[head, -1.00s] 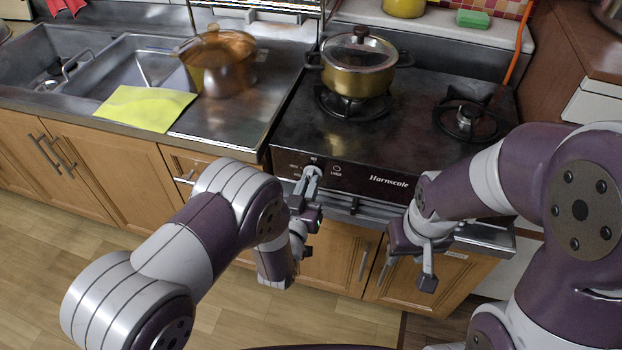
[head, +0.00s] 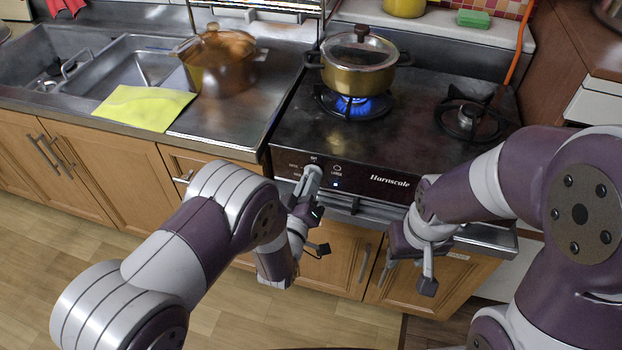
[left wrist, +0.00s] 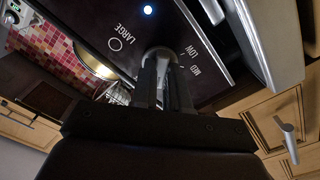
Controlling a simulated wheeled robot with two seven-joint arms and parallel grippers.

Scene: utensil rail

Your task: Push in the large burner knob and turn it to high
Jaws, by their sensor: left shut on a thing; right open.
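The large burner knob (head: 313,167) is on the stove's front panel, mostly covered by my left gripper (head: 309,177). In the left wrist view the pale knob (left wrist: 160,54) sits between the fingers of my left gripper (left wrist: 163,78), which is shut on it. The marks LARGE, LOW and MED show around it; the mark it points to cannot be told. A small blue light (head: 336,184) glows beside it. Blue flame (head: 355,106) burns under the gold pot (head: 358,75) on the left burner. My right gripper (head: 406,280) is open and empty in front of the stove.
The right burner (head: 468,118) is bare and unlit. A copper pot (head: 217,68) and a yellow cloth (head: 144,108) are on the counter to the left. A rail (head: 375,213) runs below the front panel. The floor in front is clear.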

